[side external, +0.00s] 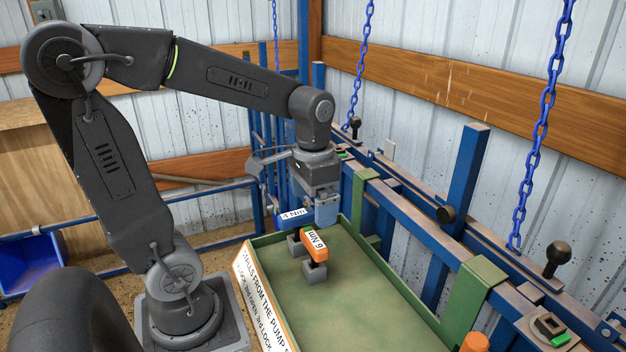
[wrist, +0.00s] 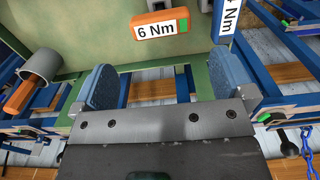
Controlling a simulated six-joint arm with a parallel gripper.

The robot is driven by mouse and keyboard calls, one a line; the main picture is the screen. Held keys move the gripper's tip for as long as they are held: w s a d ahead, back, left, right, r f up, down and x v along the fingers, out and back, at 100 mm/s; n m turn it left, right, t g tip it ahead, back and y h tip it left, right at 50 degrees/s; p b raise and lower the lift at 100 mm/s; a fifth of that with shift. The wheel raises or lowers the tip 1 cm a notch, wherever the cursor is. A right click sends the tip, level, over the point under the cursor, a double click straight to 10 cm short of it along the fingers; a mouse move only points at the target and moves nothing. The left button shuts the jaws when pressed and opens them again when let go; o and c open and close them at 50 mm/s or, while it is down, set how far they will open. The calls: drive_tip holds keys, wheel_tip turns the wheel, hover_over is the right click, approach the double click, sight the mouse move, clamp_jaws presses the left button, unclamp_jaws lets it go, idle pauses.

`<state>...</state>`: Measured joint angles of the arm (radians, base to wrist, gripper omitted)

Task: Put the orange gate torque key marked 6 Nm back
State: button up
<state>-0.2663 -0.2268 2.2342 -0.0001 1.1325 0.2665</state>
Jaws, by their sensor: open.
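The orange torque key (side external: 313,243) with a white "6 Nm" label is at the far end of the green tray (side external: 375,290), at small grey blocks (side external: 315,272). I cannot tell how it is seated. In the wrist view the orange key (wrist: 160,24) lies past my fingertips, its label readable, with a green end. My gripper (side external: 325,212) is open and empty above the tray's far edge, apart from the key. Both fingers of my gripper (wrist: 165,85) show in the wrist view with nothing between them.
A blue key (side external: 293,216) with an "Nm" label is close behind the orange one. An orange piece (side external: 473,342) shows at the bottom edge. Blue rails (side external: 425,245), black knobs (side external: 558,255) and hanging blue chains (side external: 530,150) stand right of the tray. The tray's middle is clear.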

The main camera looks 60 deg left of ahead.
wheel_tip(320, 180, up, 4)
drive_tip(key=r, duration=0.1)
drive_tip(key=s+d+f+t, duration=0.1)
drive_tip(key=s+d+t, duration=0.4)
drive_tip(key=d, duration=0.2)
drive_tip(key=shift+s+f+t, duration=0.2)
drive_tip(key=shift+s+t, duration=0.1)
drive_tip(key=shift+s, duration=0.1)
idle(0.9)
